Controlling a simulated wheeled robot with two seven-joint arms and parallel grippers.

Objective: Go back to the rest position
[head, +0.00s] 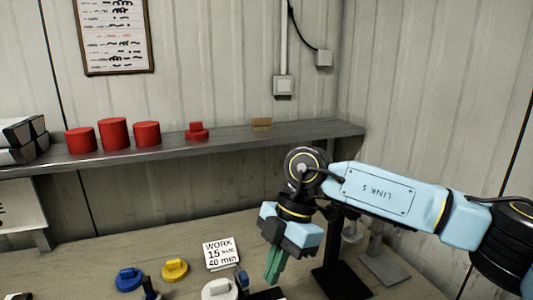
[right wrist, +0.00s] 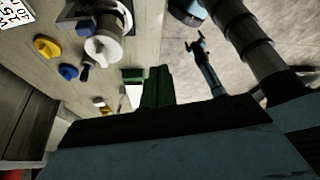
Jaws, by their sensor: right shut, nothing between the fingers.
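My right gripper (head: 275,264) hangs above the bench at the lower middle of the head view. Its green fingers point down, are shut together and hold nothing. In the right wrist view the green fingers (right wrist: 158,87) show side by side, with a small white and green thing beyond them. My right arm reaches in from the right edge of the head view.
The bench (head: 90,268) holds a blue cap (head: 128,279), a yellow cap (head: 174,269), a white "WORK" card (head: 221,254) and a white round piece (head: 219,289). A black stand is right of the gripper. Several red pieces sit on the shelf (head: 240,136) behind.

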